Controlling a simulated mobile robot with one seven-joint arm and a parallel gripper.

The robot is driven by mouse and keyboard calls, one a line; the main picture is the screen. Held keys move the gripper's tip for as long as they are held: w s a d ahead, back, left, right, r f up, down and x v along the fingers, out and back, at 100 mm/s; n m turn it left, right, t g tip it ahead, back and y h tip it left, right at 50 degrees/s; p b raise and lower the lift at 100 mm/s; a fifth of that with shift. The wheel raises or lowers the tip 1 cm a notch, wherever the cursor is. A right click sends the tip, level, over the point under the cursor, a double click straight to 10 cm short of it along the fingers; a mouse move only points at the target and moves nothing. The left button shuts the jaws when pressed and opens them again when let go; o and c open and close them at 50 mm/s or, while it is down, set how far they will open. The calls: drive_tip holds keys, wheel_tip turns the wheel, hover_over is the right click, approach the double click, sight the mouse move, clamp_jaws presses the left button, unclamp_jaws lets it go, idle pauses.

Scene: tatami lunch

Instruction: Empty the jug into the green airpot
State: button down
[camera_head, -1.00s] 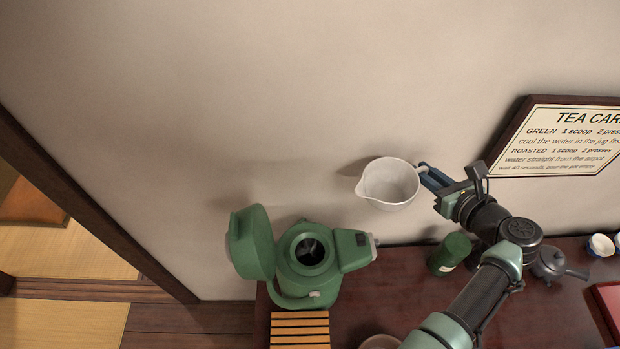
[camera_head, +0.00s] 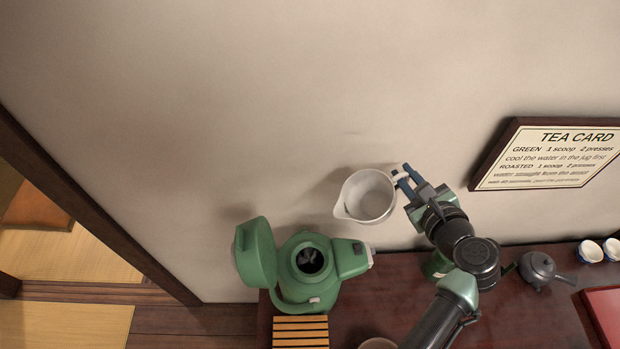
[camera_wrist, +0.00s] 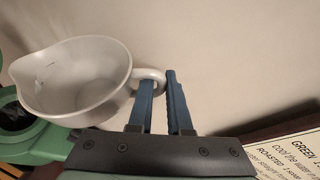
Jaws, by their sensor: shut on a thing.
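The jug (camera_head: 367,197) is white with a spout on its left side. My gripper (camera_head: 403,180) is shut on its handle at the right, and holds it in the air above and to the right of the green airpot (camera_head: 306,279). The airpot stands on the dark table with its lid (camera_head: 255,251) swung up at the left and its round dark mouth showing. In the wrist view the jug (camera_wrist: 70,80) looks roughly upright, its handle at the blue fingers (camera_wrist: 158,100). I see no liquid in it. The airpot (camera_wrist: 30,140) is partly behind it there.
A slatted wooden board (camera_head: 300,331) lies in front of the airpot. A dark teapot (camera_head: 541,270) and small cups (camera_head: 590,251) stand at the right. A green canister (camera_head: 436,265) is mostly hidden behind my arm. The tea card (camera_head: 548,156) hangs on the wall.

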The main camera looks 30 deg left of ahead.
sight(389, 180)
drive_tip(key=shift+n+t, duration=0.6)
drive_tip(key=shift+n, duration=0.3)
drive_tip(key=shift+s+a+r, duration=0.5)
drive_tip(key=shift+s+r, duration=0.2)
drive_tip(key=shift+r, duration=0.05)
drive_tip(key=shift+s+a+r, duration=0.45)
drive_tip(key=shift+s+r, duration=0.2)
drive_tip(key=shift+r, duration=0.1)
drive_tip(key=shift+s+a+r, duration=0.2)
drive_tip(key=shift+s, duration=0.05)
drive_tip(key=shift+s+a+r+n+t+h+b, duration=0.15)
drive_tip(key=shift+s+a+r+n+t+b, duration=0.15)
drive_tip(key=shift+s+r+n, duration=0.35)
drive_tip(key=shift+s+a+r+n+t+h+b, duration=0.2)
drive_tip(key=shift+s+a+r+n+b, duration=0.2)
drive_tip(key=shift+r, duration=0.35)
drive_tip(key=shift+s+a+r+n+t+b, duration=0.5)
drive_tip(key=shift+s+r+n+b, duration=0.2)
drive_tip(key=shift+b, duration=0.25)
drive_tip(key=shift+s+a+r, duration=0.1)
drive_tip(key=shift+r, duration=0.1)
drive_tip(key=n+b, duration=0.1)
drive_tip(key=s+a+r+b, duration=0.1)
drive_tip(key=shift+s+r+n+t+b, duration=0.1)
drive_tip(key=shift+s+n+t+b, duration=0.2)
drive_tip(key=shift+n+t, duration=0.1)
